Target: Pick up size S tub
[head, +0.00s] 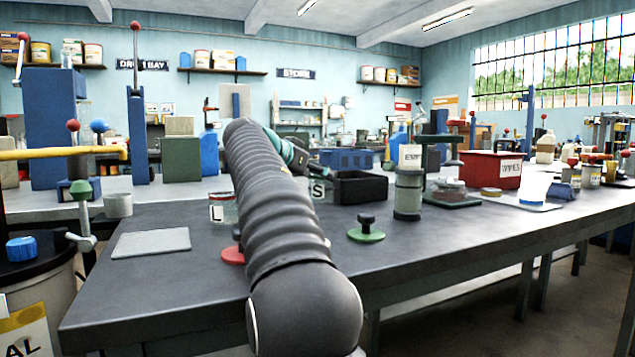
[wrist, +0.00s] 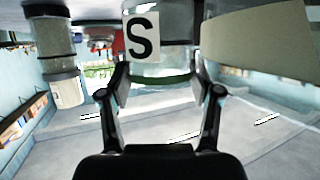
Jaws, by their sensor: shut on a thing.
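The size S tub (wrist: 178,54) is clear, with a white label bearing a black S. In the wrist view it sits between the two fingers of my gripper (wrist: 160,82), which is shut on it. The wrist picture is upside down, and the tub's far end is cut off by the frame's top edge. In the head view the S tub (head: 318,190) shows small behind my arm, left of a black open bin. My arm covers part of it. I cannot tell whether it touches the table.
An L-labelled tub (head: 222,212) stands left of my arm. The black bin (head: 360,188) is close on the tub's right. Red (head: 233,255) and green (head: 366,233) knobbed lids lie nearer. A grey canister (head: 408,192) stands further right. The front right tabletop (head: 450,245) is clear.

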